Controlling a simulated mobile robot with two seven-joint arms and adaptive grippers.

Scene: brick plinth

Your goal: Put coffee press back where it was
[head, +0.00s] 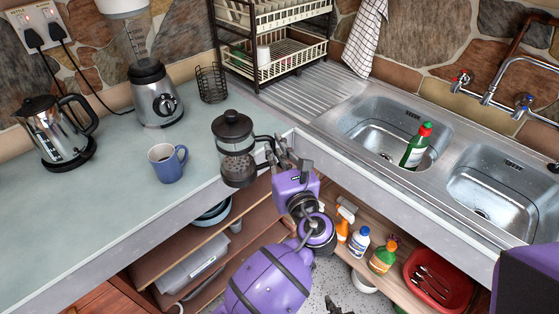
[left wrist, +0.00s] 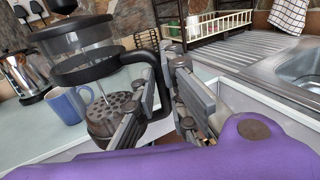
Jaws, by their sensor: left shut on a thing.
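The coffee press (head: 236,166) has a black lid, a clear glass body and a black handle. My left gripper (head: 277,158) is shut on its handle, on the right side of the press. The press is roughly upright at the counter's front edge, near the inner corner, and its base overlaps that edge in the head view. In the left wrist view, the press (left wrist: 85,65) stands left of the left gripper's fingers (left wrist: 165,95), with the handle (left wrist: 160,75) between them. A gap under its base is hard to judge. My right gripper is not in view.
A blue mug (head: 167,165) stands left of the press on the counter (head: 80,215). Behind are a blender (head: 156,95), a wire basket (head: 211,83) and a dish rack (head: 275,65); a kettle (head: 60,135) is farther left. The sink (head: 375,125) is right. Bare counter lies around the mug.

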